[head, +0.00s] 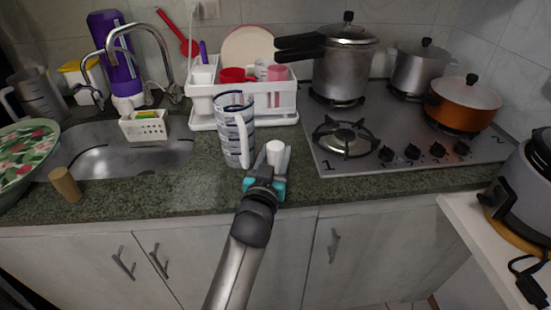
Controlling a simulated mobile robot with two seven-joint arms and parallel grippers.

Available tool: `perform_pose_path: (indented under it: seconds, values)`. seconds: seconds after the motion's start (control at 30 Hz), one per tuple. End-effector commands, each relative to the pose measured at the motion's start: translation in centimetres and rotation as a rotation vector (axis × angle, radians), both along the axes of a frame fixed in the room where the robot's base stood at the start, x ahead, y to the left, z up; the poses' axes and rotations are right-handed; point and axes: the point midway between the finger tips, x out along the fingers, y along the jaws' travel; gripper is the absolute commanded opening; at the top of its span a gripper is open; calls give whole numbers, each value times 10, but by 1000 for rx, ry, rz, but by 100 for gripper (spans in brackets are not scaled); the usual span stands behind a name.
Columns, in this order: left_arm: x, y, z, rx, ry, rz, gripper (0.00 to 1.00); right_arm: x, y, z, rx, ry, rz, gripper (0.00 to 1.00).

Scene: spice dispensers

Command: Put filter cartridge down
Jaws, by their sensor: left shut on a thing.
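The filter cartridge, seen as a small white cylinder (275,150), is upright at the counter's front edge. My left gripper (273,172), with teal parts at its base, is shut on it. The gripper hides the cartridge's lower part, so I cannot tell whether it touches the counter (200,190). A clear pitcher (234,125) with dark bands and a white handle stands just left of the cartridge. My right gripper is not in view.
The hob (340,168) with several pots is to the right. A white dish rack (205,105) stands behind the pitcher. The sink (140,160) and a tan cylinder (64,184) are to the left. Counter between sink and pitcher is clear.

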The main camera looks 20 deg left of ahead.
Motion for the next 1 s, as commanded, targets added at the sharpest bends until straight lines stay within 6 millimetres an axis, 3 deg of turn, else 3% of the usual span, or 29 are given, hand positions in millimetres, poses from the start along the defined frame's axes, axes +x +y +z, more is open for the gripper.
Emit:
perform_pose_path:
  seconds: [0.37,0.4,0.67,1.0]
  values:
    - [0,0,-3,1,-3,0,0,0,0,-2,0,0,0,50]
    - [0,0,-4,0,-2,-1,51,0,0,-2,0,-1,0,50]
    - [0,0,-3,0,-2,0,78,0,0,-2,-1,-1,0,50]
    - [0,0,0,0,-2,0,78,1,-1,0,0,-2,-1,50]
